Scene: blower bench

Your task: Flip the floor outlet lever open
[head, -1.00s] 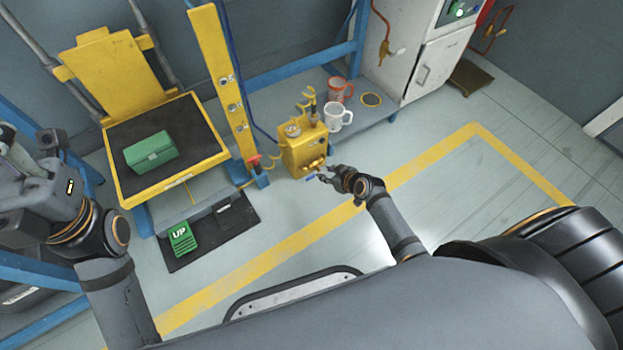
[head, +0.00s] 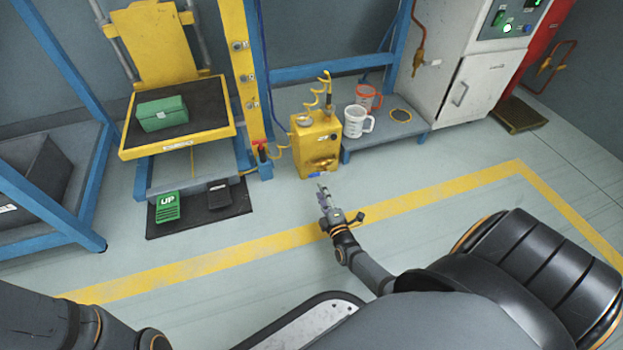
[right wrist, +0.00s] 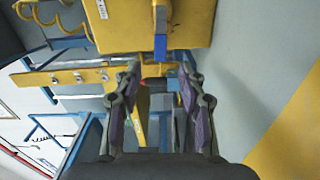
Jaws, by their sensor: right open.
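The yellow box (head: 314,145) stands on the floor, with a small blue lever (head: 318,175) low on its front. The right wrist view shows the blue lever (right wrist: 160,46) against the yellow box (right wrist: 135,25), just beyond my fingers and roughly in line with the gap between them. My right gripper (head: 322,187) points at the box from the near side, just short of the lever. In the right wrist view my right gripper (right wrist: 160,78) is open, with nothing between its fingers. My left gripper is out of view.
A low grey shelf (head: 385,137) right of the box holds a white mug (head: 354,122) and a red mug (head: 366,97). A blue-yellow post (head: 240,80) and a pedal mat (head: 228,205) are to the left. Floor before the box is clear.

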